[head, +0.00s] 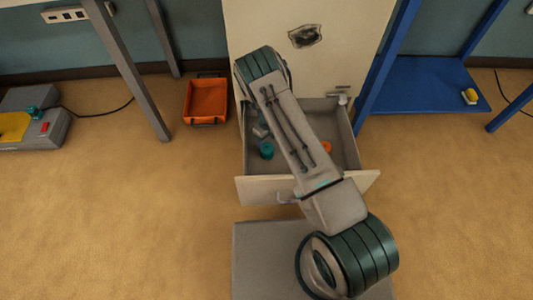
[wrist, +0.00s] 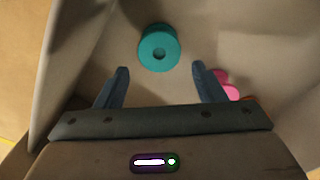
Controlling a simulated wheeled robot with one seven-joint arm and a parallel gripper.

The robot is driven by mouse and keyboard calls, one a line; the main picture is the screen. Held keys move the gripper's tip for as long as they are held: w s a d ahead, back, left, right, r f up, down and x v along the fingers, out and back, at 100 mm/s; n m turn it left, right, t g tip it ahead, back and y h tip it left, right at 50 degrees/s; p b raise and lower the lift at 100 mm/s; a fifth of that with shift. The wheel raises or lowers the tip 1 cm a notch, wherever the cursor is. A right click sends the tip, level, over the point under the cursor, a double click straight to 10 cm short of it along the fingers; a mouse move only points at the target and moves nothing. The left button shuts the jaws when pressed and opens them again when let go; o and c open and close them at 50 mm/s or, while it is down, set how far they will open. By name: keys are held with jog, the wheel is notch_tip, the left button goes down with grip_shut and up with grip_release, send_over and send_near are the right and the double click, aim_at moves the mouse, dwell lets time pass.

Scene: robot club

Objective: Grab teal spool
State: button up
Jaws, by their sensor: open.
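The teal spool (wrist: 158,49) lies in the open drawer (head: 350,142), its round face with a dark centre hole toward the wrist camera. In the head view the teal spool (head: 267,151) sits in the left part of the drawer, beside my arm. My gripper (wrist: 161,80) is open and empty in the wrist view. The spool is a little beyond the fingertips, roughly centred between them, and not between the fingers. In the head view my gripper is mostly hidden behind my arm.
Pink discs (wrist: 221,79) and an orange piece (head: 327,147) lie in the drawer to the right. The drawer's walls rise close around my gripper. An orange crate (head: 205,101) stands on the floor left of the cabinet (head: 350,45). A blue shelf (head: 420,85) stands to the right.

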aim_at(267, 148)
notch_tip(267, 148, down, 9)
jog(key=b, duration=0.3)
jog(key=shift+r, duration=0.25)
jog(key=c, duration=0.8)
